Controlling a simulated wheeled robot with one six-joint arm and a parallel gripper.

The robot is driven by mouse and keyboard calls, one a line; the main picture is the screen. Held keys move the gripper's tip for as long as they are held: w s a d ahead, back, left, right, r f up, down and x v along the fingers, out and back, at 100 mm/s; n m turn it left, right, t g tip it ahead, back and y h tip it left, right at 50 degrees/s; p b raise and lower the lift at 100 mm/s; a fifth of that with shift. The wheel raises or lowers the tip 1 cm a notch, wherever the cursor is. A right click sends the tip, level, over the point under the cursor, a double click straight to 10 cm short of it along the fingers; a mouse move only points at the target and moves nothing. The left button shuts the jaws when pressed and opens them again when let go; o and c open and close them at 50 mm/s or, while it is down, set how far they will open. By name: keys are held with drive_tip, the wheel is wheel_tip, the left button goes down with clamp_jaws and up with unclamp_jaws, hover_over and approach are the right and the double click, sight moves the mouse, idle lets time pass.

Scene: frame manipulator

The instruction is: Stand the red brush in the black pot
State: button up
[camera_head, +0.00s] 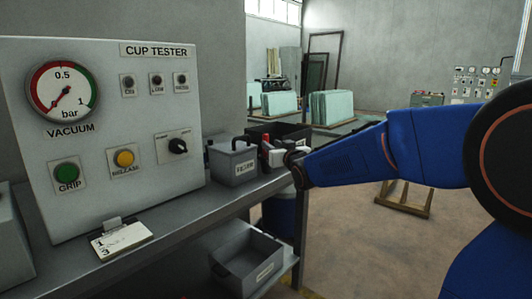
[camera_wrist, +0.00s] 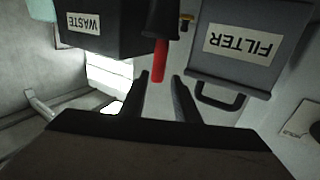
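In the wrist view a red rod (camera_wrist: 160,62), which looks like the brush handle, runs into a dark tapered body (camera_wrist: 163,18). I cannot tell whether that body is the black pot or part of the brush. My gripper (camera_wrist: 160,78) is open, its two dark fingers apart on either side of the rod's near end, with gaps showing. In the head view my gripper (camera_head: 284,148) is at the bench's far end, beside the grey bin, with small red patches near it. The pot is not clearly seen there.
The grey FILTER bin (camera_head: 233,163) stands close to my gripper. A black WASTE bin (camera_wrist: 110,32) is on the other side in the wrist view. The CUP TESTER panel (camera_head: 120,100) fills the bench's left. A grey crate (camera_head: 246,262) sits on the lower shelf.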

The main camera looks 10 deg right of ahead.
drive_tip(key=shift+w+a+f, duration=0.1)
drive_tip(key=shift+w+a, duration=0.1)
drive_tip(key=shift+w, duration=1.6)
drive_tip(key=shift+w+a, duration=0.2)
drive_tip(key=shift+w, duration=1.6)
drive_tip(key=shift+c, duration=0.6)
clamp_jaws()
